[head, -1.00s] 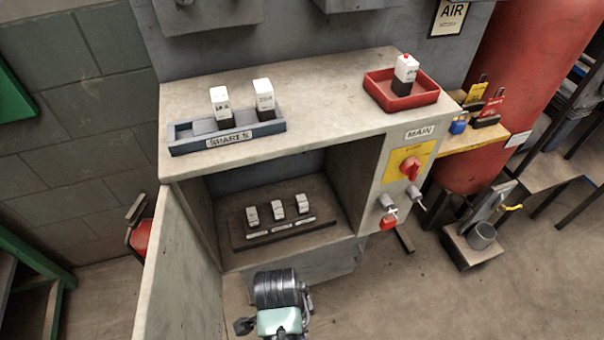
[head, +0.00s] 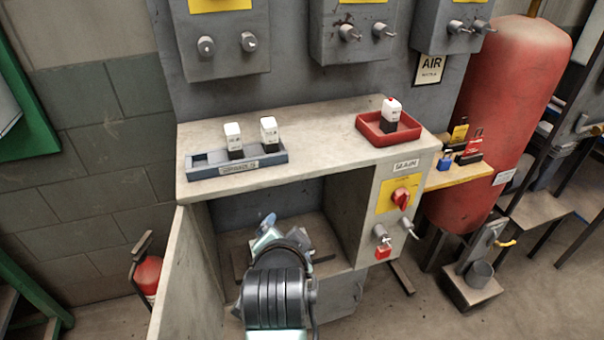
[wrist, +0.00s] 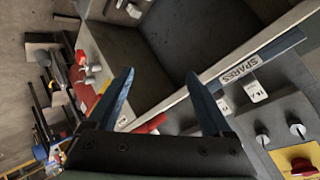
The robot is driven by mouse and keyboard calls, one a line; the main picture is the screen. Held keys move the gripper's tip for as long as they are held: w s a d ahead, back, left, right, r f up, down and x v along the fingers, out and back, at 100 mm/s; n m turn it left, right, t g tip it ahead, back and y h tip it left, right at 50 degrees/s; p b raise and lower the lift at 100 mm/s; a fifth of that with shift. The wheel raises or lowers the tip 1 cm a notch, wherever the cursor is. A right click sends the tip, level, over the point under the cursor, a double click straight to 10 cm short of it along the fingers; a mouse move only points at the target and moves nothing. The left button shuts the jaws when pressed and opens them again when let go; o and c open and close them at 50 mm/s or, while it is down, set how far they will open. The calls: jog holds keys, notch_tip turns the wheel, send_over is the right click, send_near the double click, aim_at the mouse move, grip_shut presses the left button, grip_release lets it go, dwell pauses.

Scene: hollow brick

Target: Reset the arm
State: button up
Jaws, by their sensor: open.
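My arm (head: 275,295) rises at the bottom middle of the head view, in front of the cabinet's open lower compartment (head: 225,250). My gripper (wrist: 159,72) shows in the wrist view with its two blue-grey fingers spread apart and nothing between them. In the head view my wrist mostly hides the gripper and the small modules in the compartment.
A blue-grey spares tray (head: 202,173) with two white-topped modules (head: 234,139) (head: 269,130) sits on the cabinet top. A red tray (head: 373,132) holds another module (head: 391,112). The cabinet door (head: 185,275) stands open at left. Wall boxes (head: 215,50) overhang behind.

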notch_tip(320, 180, up, 27)
jog(key=d+n+t, duration=0.2)
jog(key=n+t, duration=0.2)
jog(key=t, duration=0.5)
jog(key=s+r+n+t, duration=0.2)
jog(key=s+r+t, duration=0.1)
jog(key=s+r, duration=0.4)
jog(key=s+r+n+t, duration=0.3)
jog(key=s+r, duration=0.4)
jog(key=r, duration=0.6)
jog(key=shift+d+r+t, duration=0.25)
jog(key=shift+d+t, duration=0.05)
jog(key=shift+t, duration=0.5)
